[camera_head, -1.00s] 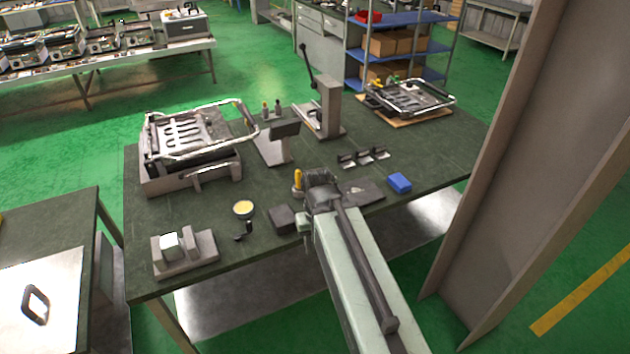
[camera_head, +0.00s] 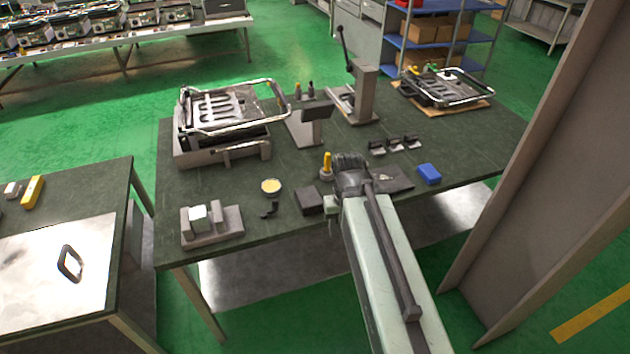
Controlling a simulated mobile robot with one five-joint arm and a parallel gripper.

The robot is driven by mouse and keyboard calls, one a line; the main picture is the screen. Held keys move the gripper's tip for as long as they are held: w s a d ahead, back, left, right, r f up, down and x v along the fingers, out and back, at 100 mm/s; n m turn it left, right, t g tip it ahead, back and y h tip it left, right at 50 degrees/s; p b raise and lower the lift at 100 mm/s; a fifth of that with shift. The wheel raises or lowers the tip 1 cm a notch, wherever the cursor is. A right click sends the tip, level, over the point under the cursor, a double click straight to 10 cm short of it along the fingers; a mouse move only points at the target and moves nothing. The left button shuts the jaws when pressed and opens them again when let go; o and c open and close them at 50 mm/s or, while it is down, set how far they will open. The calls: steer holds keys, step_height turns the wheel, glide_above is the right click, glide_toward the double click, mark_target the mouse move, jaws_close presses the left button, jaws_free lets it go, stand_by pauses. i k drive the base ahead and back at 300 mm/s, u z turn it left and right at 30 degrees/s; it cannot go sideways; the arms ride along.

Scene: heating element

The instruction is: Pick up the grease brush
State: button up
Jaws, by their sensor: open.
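A small upright thing with a yellow handle (camera_head: 327,162) stands on the green-topped workbench (camera_head: 300,245), just left of my gripper. It may be the grease brush, but it is too small to be sure. A small dark hooked piece (camera_head: 269,210) lies below a round cup of yellow grease (camera_head: 271,187), further left. My gripper (camera_head: 350,163) is the dark end of the arm, low over the bench's front part. It is open; its fingertips are mostly hidden by its own body, and I see nothing held.
A grey fixture (camera_head: 212,227) stands front left. A grill unit (camera_head: 222,140) and a lever press (camera_head: 362,95) stand behind. A broad post rises at the right.

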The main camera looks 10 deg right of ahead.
mark_target(328, 156)
steer(key=u, duration=2.95)
steer(key=k, duration=0.9)
steer(key=z, duration=1.45)
steer(key=i, duration=1)
steer(key=u, duration=0.1)
